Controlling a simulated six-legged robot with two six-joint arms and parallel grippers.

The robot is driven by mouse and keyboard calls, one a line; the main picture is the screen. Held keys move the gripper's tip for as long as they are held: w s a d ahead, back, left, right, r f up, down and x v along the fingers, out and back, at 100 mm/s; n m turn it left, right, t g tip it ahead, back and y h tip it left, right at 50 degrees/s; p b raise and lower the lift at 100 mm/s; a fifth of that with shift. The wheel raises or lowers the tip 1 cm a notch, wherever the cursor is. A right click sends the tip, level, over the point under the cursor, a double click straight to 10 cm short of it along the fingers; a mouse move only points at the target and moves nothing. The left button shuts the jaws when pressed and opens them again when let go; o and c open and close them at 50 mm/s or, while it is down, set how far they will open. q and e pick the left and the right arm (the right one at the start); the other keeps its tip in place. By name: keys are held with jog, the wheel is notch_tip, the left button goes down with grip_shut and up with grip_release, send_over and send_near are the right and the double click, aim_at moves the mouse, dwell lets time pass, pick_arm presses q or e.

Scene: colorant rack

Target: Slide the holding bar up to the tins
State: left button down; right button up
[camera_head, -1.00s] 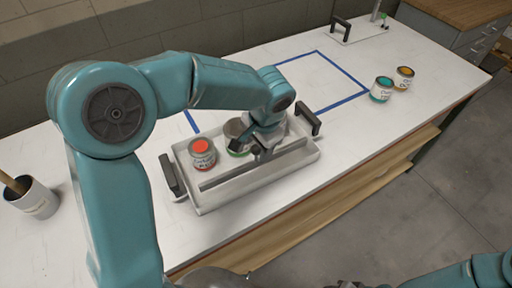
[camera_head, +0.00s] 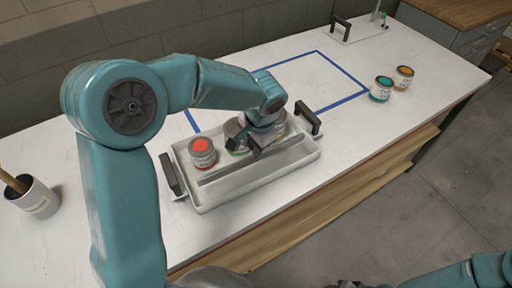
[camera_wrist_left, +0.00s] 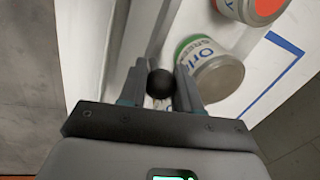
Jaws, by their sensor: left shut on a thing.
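A white tray (camera_head: 240,188) with dark handles stands on the bench. The grey holding bar (camera_head: 222,174) runs lengthwise inside it, on the near side of the tins. A red-topped tin (camera_head: 202,153) and a grey tin with a green band (camera_head: 233,132) stand behind the bar; both tins show in the wrist view (camera_wrist_left: 262,8) (camera_wrist_left: 214,78). My left gripper (camera_head: 255,151) is shut on the bar's black knob (camera_wrist_left: 160,83). The bar lies close to the tins; whether it touches them I cannot tell. My arm hides part of the tray. My right gripper is out of view.
A blue taped square (camera_head: 345,98) marks bare bench behind the tray. A cup with a stick (camera_head: 36,198) is at left.

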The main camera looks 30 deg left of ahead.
pick_arm(q)
jog(key=shift+w+a, duration=0.4)
jog(key=shift+a, duration=0.2)
jog(key=c, duration=0.8)
grip_release()
jog(key=s+d+r, duration=0.1)
jog(key=d+r, duration=0.2)
jog(key=r, duration=1.3)
jog(key=shift+s, duration=0.15)
jog(key=shift+r, duration=0.1)
